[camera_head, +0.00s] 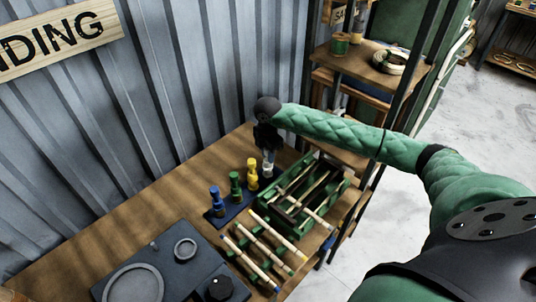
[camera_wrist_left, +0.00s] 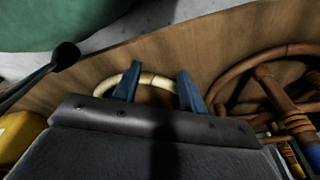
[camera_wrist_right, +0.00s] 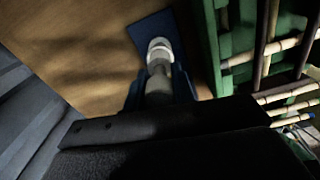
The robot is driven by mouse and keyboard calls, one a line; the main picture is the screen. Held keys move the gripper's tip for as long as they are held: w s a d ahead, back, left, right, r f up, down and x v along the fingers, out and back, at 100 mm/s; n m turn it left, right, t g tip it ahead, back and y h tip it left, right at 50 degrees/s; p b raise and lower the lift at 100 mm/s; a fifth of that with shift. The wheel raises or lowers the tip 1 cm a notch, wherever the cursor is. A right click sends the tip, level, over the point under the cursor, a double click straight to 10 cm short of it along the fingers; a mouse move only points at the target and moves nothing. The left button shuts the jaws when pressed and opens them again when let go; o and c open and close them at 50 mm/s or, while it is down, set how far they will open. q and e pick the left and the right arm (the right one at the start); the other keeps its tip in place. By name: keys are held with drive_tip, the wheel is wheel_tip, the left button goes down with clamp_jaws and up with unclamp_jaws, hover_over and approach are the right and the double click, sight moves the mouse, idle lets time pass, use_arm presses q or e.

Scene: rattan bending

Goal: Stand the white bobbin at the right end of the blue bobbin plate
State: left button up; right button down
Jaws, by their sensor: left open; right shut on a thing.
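The blue bobbin plate (camera_head: 216,221) lies on the wooden bench, with a blue bobbin (camera_head: 217,202), a green bobbin (camera_head: 235,187) and a yellow bobbin (camera_head: 252,174) upright in a row on it. My right gripper (camera_head: 268,150) points down over the plate's right end, shut on the white bobbin (camera_head: 268,170). The white bobbin also shows in the right wrist view (camera_wrist_right: 160,48), upright against the plate (camera_wrist_right: 150,30); I cannot tell whether its base touches. My left gripper (camera_wrist_left: 157,88) is open and empty in the left wrist view, outside the head view.
A green crate (camera_head: 330,205) with rattan sticks stands close right of the plate. Several pale sticks (camera_head: 265,243) lie in front. A dark board with round fixtures (camera_head: 135,285) is at the lower left. In the left wrist view, a pale ring (camera_wrist_left: 155,80) lies beyond the fingers.

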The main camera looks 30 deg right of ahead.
use_arm(q)
drive_tip(key=shift+s+a+f, duration=0.2)
drive_tip(key=shift+s+f, duration=0.05)
drive_tip(key=shift+s, duration=0.3)
use_arm(e)
drive_tip(key=shift+f, duration=0.1)
use_arm(q)
drive_tip(key=shift+s, duration=0.15)
use_arm(e)
drive_tip(key=c, duration=1.4)
unclamp_jaws()
drive_tip(key=shift+o, duration=1.2)
wheel_tip(320, 180, up, 2)
drive_tip(key=shift+r+p, duration=0.15)
drive_tip(key=shift+p, duration=0.35)
wheel_tip(320, 180, up, 9)
drive_tip(key=p, duration=0.3)
use_arm(q)
drive_tip(key=s+a+f+g, duration=0.1)
drive_tip(key=s, duration=0.8)
drive_tip(key=shift+s+a+f, duration=0.15)
drive_tip(key=shift+s+a, duration=0.05)
drive_tip(key=shift+s, duration=0.05)
use_arm(e)
drive_tip(key=shift+r, duration=0.5)
